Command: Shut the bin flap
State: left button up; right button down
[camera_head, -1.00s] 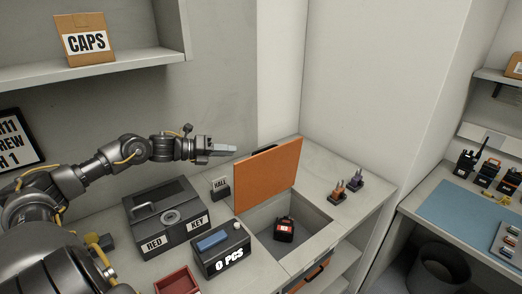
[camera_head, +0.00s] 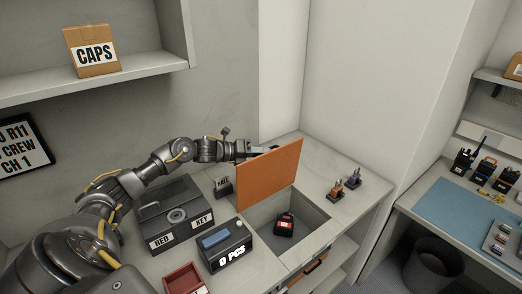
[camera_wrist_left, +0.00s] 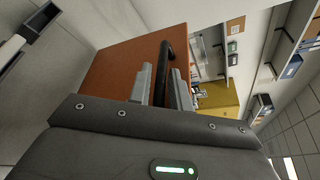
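The orange bin flap (camera_head: 268,176) stands upright, open, at the back-left edge of the bin (camera_head: 256,233). A black and red radio (camera_head: 284,226) lies inside the bin. My left gripper (camera_wrist_left: 162,82) is at the flap's far side, its tips partly hidden by the flap in the head view. In the left wrist view, the flap (camera_wrist_left: 112,72) fills the left middle. Its black bar handle (camera_wrist_left: 166,58) runs between the two grey fingers, which are apart. I cannot tell whether either finger touches it. My right gripper is not in view.
A black box marked RED KEY (camera_head: 176,213), a counter marked 0 PCS (camera_head: 225,248) and a small HALL sign (camera_head: 223,187) stand left of the bin. Two small radios (camera_head: 345,186) stand right of it. A wall rises close behind the bench.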

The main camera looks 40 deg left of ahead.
pick_arm(q)
grip_shut()
jog(key=shift+d, duration=0.1)
jog(key=s+d+f+m+y+b, duration=0.1)
jog(key=s+d+m+b, duration=0.1)
jog(key=d+b, duration=0.2)
jog(key=s+d+f+m+y+b, duration=0.1)
jog(key=d+b, duration=0.3)
jog(key=d, duration=0.4)
jog(key=shift+s+f+m, duration=0.35)
jog(key=shift+f+m, duration=0.15)
jog(key=shift+f, duration=0.15)
